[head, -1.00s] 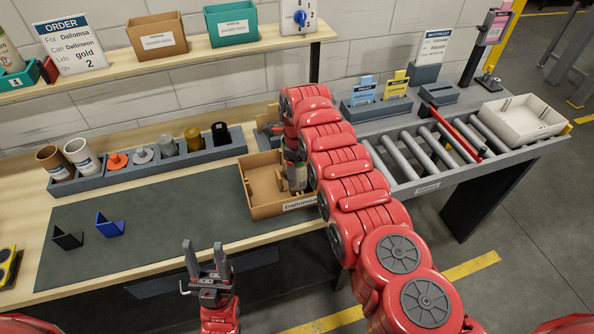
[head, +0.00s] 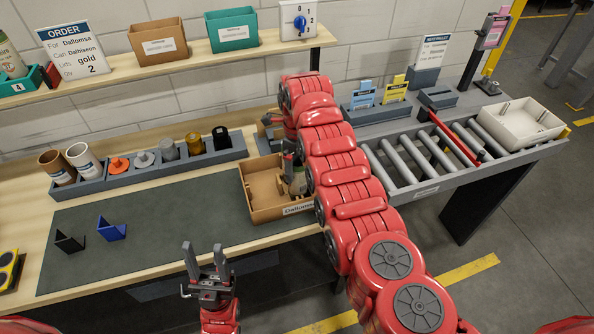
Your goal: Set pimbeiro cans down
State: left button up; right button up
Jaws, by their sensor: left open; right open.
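A brown cardboard box (head: 262,210) with a "Dallomsa" label stands at the right end of the grey mat. I cannot read the name on the can. My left gripper (head: 206,262) is open and empty, fingers up, in front of the table edge.
A grey rack (head: 150,170) holds two open cans, orange and grey pieces, and a gold piece. Black (head: 68,242) and blue (head: 111,230) holders stand on the mat (head: 160,225). A roller conveyor (head: 420,160) with a white tray (head: 518,126) lies right. The mat's middle is clear.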

notch_tip(320, 180, up, 7)
jog(key=shift+r+b, duration=0.2)
jog(key=shift+b, duration=1)
